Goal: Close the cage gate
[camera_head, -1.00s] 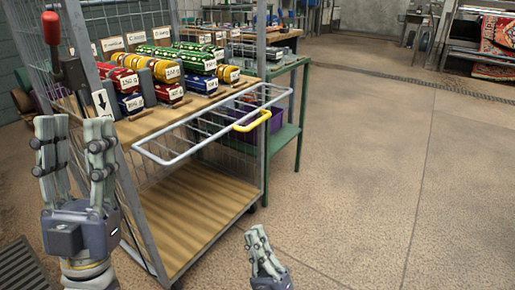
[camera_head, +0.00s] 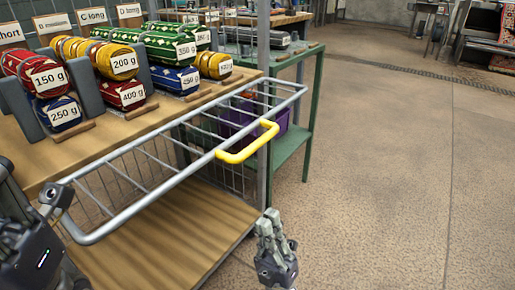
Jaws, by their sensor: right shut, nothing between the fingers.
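The cage gate (camera_head: 112,228) is a grey tube frame with wire bars and a yellow handle (camera_head: 248,143). It juts out from the front of the cage at about shelf height, lowered outward rather than standing upright. My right gripper (camera_head: 267,222) is shut and empty, below and a little right of the yellow handle, apart from it. My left gripper (camera_head: 52,197) is at the lower left, close to the gate's near left corner. It is partly cut off by the frame edge; whether it touches the gate or is open is unclear.
Several labelled rolls (camera_head: 122,92) with weight tags sit between grey dividers on the cage's upper shelf (camera_head: 190,107). The lower wooden shelf (camera_head: 190,225) is bare. A green table (camera_head: 311,110) with a purple bin (camera_head: 238,120) stands behind. The floor to the right is clear.

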